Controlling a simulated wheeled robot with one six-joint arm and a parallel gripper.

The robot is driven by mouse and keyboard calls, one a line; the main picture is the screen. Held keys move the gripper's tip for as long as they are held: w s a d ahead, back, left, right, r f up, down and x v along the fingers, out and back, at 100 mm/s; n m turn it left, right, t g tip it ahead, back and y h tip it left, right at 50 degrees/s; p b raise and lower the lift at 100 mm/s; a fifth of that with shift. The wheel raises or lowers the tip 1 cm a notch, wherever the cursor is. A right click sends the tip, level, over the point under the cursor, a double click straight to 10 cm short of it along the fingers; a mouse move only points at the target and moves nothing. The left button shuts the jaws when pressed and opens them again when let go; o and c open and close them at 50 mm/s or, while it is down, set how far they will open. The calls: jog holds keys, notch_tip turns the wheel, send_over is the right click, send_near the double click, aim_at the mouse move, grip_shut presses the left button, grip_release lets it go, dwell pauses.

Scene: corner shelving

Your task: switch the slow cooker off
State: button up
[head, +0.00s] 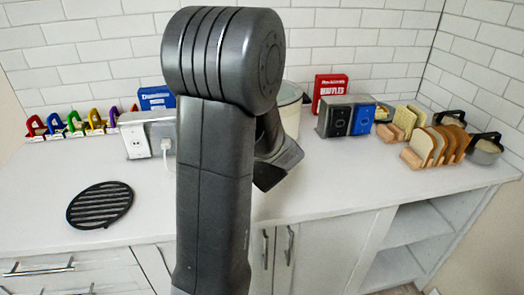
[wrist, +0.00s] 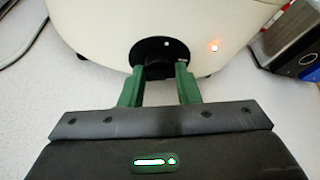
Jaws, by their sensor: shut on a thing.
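The slow cooker is a cream, rounded pot (wrist: 90,20) filling the top of the wrist view. In the head view only its right edge (head: 291,110) shows behind my arm. A black dial (wrist: 158,50) with a white mark at its upper right sits on its front. An orange-red light (wrist: 214,46) glows right of the dial. My gripper (wrist: 159,84) has its two green fingers on either side of the dial's knob and is shut on it. In the head view my arm hides the fingers and the dial.
A white socket box (head: 136,140) with a plug stands left of the cooker. A black round grate (head: 100,205) lies on the left counter. The front right counter is clear.

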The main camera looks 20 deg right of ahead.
jog(key=shift+f+b, duration=0.15)
jog(key=shift+b, duration=0.6)
jog(key=shift+f+n+b, duration=0.15)
jog(key=shift+n+b, duration=0.25)
jog(key=shift+b, duration=0.75)
jog(key=n+h+b, duration=0.1)
jog(key=b, duration=0.3)
jog(key=shift+a+f+b, duration=0.15)
jog(key=shift+b, duration=0.2)
jog(key=n+h+b, duration=0.1)
jog(key=n+b, duration=0.1)
jog(key=b, duration=0.5)
jog(key=shift+a+h+b, duration=0.1)
jog(key=shift+h+b, duration=0.2)
jog(key=shift+b, duration=0.1)
jog(key=shift+n+b, duration=0.6)
jog(key=shift+b, duration=0.55)
jog(key=shift+r+n+h+b, duration=0.3)
jog(key=shift+h+b, duration=0.1)
jog(key=shift+b, duration=0.1)
jog(key=o, duration=1)
jog(key=shift+c, duration=0.2)
